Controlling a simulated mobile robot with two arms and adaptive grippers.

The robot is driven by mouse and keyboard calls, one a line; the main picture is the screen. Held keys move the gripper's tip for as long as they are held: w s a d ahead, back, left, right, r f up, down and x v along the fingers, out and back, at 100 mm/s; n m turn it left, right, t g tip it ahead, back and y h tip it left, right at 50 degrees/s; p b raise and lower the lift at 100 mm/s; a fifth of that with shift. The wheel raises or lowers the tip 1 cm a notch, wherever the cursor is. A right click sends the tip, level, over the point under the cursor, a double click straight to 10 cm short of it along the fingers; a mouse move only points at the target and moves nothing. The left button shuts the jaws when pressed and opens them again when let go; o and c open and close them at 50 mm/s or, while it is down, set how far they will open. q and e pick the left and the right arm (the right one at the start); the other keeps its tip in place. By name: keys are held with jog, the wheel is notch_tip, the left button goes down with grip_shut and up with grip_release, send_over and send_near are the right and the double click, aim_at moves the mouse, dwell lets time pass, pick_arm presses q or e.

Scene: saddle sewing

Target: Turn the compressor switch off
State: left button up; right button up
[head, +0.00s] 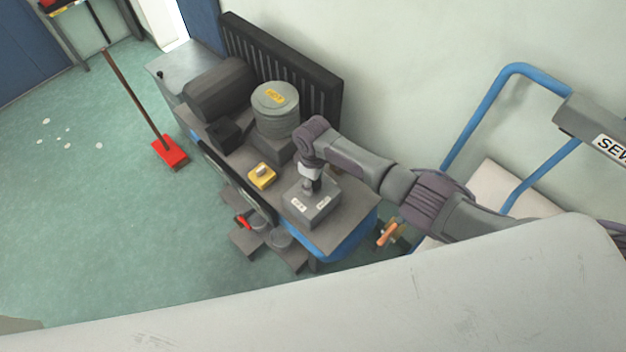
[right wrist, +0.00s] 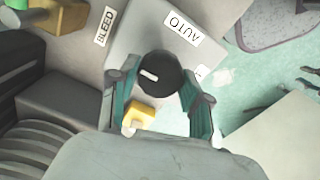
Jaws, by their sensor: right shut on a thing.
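The compressor (head: 345,215) stands against the wall in the head view, with a grey switch box (head: 322,212) on its near end. My right gripper (head: 311,187) reaches down onto this box. In the right wrist view its two fingers (right wrist: 158,84) are shut on a round black switch knob (right wrist: 160,68) with a white mark on its left part. Another label, at the knob's right, is mostly hidden. A BLEED label (right wrist: 104,26) lies further left. My left gripper is not in view.
A yellow block (head: 262,176) and a grey ribbed cylinder (head: 276,108) stand on the compressor beside the box. A red broom (head: 169,152) stands on the floor at left. A blue-framed trolley (head: 481,120) is at right. Open floor lies at left.

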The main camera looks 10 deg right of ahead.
jog(key=o, duration=1.2)
jog(key=shift+c, duration=0.2)
notch_tip(320, 180, up, 12)
jog(key=shift+a, duration=0.1)
